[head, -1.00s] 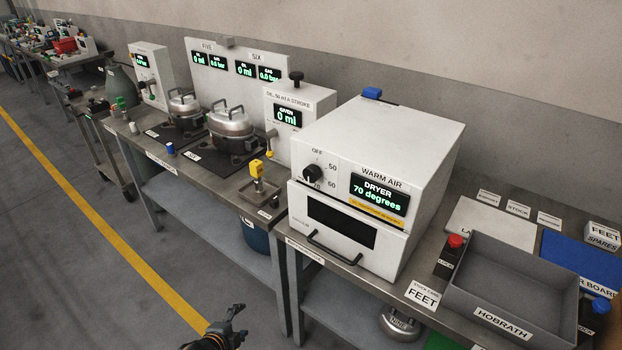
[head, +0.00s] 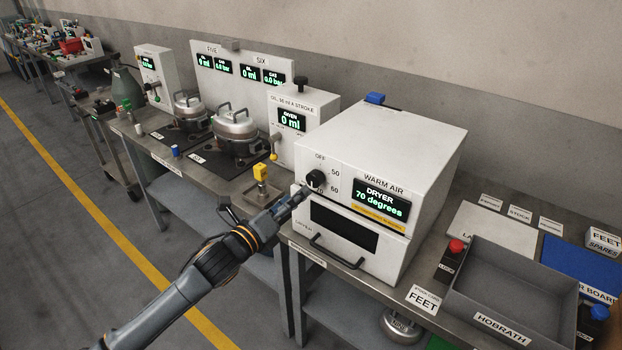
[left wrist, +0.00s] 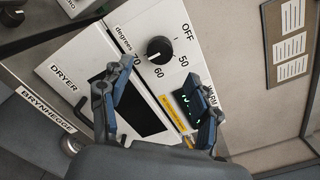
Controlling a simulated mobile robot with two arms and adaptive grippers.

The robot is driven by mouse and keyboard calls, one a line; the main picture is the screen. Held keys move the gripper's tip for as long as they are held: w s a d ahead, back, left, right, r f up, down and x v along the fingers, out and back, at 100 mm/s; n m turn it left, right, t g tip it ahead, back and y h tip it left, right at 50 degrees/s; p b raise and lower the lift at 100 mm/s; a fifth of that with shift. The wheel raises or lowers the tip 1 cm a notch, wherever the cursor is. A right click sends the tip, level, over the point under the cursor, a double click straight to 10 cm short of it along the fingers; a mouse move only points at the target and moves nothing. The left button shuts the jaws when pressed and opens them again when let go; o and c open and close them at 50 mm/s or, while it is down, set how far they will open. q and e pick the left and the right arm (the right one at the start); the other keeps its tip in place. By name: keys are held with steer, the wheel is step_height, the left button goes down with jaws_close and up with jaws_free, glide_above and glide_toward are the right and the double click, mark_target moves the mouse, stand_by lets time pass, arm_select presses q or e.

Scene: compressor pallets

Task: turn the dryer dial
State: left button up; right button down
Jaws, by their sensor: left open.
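The dryer (head: 400,150) is a white box on the bench with a green display reading 70 degrees. Its black dial (head: 315,178) sits on the upper left of the front, with marks OFF, 50, 60 and 70 around it. In the left wrist view the dial (left wrist: 159,50) shows whole, with a white pointer line towards the 70 side. My left gripper (head: 300,194) is close to the dial, at its lower left in the head view. In the left wrist view the left gripper (left wrist: 168,95) is open and empty, its fingers apart below the dial. My right gripper is out of view.
A yellow-topped fixture (head: 260,173) stands on the bench left of the dryer, near my left arm. The dryer door handle (head: 337,253) sticks out below the dial.

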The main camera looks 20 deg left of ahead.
mark_target(312, 182)
arm_select(q)
steer(key=p+x, duration=0.1)
steer(key=x, duration=0.6)
steer(key=shift+w+d+f+p, duration=0.1)
steer(key=shift+w+p, duration=0.15)
steer(key=shift+p, duration=0.05)
steer(key=shift+c, duration=0.2)
steer(key=c, duration=1.1)
